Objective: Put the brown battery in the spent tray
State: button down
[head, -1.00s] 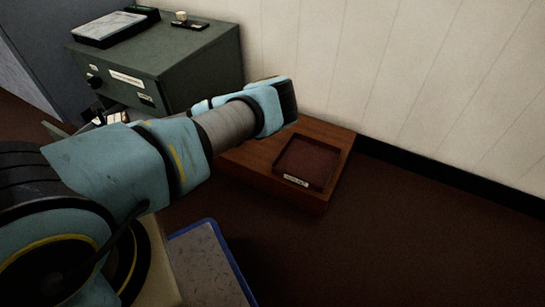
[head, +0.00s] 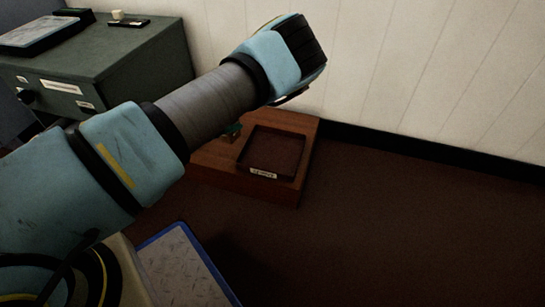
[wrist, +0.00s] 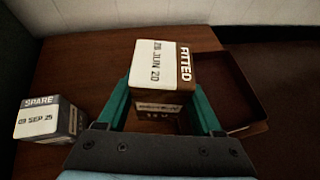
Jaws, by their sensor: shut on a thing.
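The brown battery (wrist: 160,75) is between the teal fingers of my gripper (wrist: 162,95) in the wrist view, which is shut on it. It has a white date label and the word FITTED on a brown band. The spent tray (head: 272,152), a shallow dark square with a small front label, is set on a wooden base. In the wrist view the tray (wrist: 243,88) lies right of and beyond the battery, partly covered by it. In the head view my arm hides the battery and most of the gripper; only a bit of teal finger (head: 233,130) shows.
A grey and white battery marked SPARE (wrist: 48,120) sits on the wood (wrist: 85,75) left of my gripper. A green cabinet (head: 110,65) with things on top stands at the left. A pale panelled wall (head: 420,70) rises behind. The floor right of the wooden base is clear.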

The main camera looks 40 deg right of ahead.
jog(key=s+d+r+m+g+b, duration=0.25)
jog(key=s+d+m+g, duration=0.35)
jog(key=s+d, duration=0.6)
jog(key=b, duration=0.5)
send_over(281, 155)
jog(key=shift+h, duration=0.4)
notch_tip(281, 155, down, 10)
jog(key=shift+r, duration=0.1)
jog(key=shift+c, duration=0.2)
grip_release()
